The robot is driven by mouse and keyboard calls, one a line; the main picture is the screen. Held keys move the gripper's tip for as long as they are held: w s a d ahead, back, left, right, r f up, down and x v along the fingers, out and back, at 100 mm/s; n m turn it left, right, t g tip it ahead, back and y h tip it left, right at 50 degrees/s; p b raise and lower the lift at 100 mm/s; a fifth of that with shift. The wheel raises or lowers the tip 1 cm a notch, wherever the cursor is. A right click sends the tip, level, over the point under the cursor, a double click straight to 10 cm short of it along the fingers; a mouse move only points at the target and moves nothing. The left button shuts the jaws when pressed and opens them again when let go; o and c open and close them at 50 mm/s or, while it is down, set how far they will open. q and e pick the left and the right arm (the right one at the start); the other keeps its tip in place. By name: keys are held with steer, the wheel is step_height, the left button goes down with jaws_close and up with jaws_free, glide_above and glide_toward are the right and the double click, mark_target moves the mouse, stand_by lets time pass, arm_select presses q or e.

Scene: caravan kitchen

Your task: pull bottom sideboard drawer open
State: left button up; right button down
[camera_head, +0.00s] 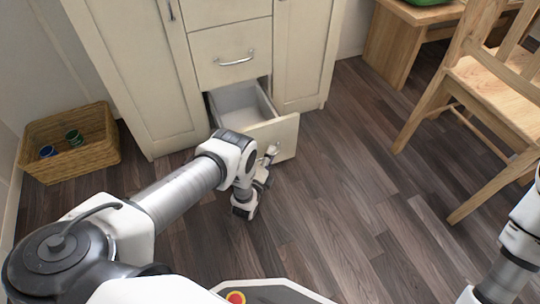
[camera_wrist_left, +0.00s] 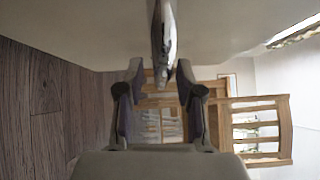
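The cream sideboard (camera_head: 233,24) stands at the top of the head view. Its bottom drawer (camera_head: 286,134) is pulled out, showing an empty-looking pale inside. My left gripper (camera_head: 266,168) is at the drawer's front, by its metal handle (camera_head: 271,152). In the left wrist view the handle (camera_wrist_left: 164,35) runs down from the top between the two fingertips (camera_wrist_left: 160,72). The fingers stand apart, with a visible gap on each side of the handle. Part of my right arm shows at the right edge of the head view; its gripper is not seen.
The sideboard's upper drawer (camera_head: 230,51) is shut. A wicker basket (camera_head: 88,158) with a blue and a green item stands at left. A wooden chair (camera_head: 501,91) and a wooden table (camera_head: 396,40) are at right. The dark wood floor is clear in the middle.

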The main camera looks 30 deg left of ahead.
arm_select(q)
steer(key=s+d, duration=0.1)
steer(key=s, duration=1.1)
steer(key=shift+f, duration=0.3)
